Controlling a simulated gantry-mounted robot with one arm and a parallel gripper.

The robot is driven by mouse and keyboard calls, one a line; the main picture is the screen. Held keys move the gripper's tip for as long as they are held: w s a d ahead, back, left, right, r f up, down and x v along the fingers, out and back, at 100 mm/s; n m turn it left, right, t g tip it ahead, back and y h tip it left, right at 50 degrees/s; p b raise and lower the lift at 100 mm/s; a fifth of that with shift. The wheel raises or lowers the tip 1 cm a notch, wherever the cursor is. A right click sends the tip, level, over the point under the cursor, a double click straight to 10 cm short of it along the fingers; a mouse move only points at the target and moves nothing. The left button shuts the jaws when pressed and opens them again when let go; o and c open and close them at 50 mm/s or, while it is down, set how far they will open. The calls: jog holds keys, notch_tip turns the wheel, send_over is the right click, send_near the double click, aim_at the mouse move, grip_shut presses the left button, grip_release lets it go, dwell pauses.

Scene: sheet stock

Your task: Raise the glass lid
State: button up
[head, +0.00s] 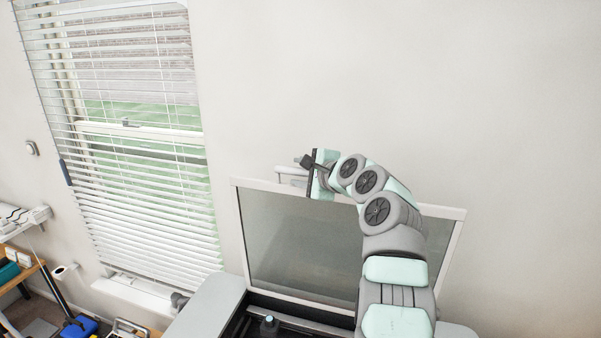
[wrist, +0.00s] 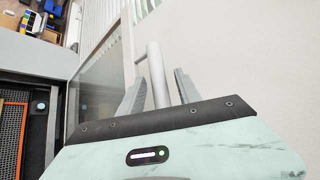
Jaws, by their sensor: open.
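The glass lid (head: 292,240) stands raised and steep at the back of the machine, a tinted pane in a pale frame. It also shows edge-on at the left in the wrist view (wrist: 95,92). A pale bar handle (head: 288,169) sits at its top edge. In the wrist view the handle (wrist: 158,76) lies between the two grey fingers of my gripper (wrist: 161,82), with gaps on both sides. My gripper (head: 299,178) is open at the handle. My arm hides the right part of the pane.
The machine's open bed (head: 245,327) lies below the lid, with an orange-edged grid (wrist: 12,130) in the wrist view. A window with blinds (head: 140,150) and a bare wall stand behind. A shelf and a blue item (head: 79,327) are at the lower left.

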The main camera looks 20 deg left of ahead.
jog(key=b+v, duration=0.3)
jog(key=v, duration=0.7)
jog(key=shift+s+d+r+b, duration=0.2)
jog(key=shift+d+r+b, duration=0.05)
jog(key=shift+b, duration=0.15)
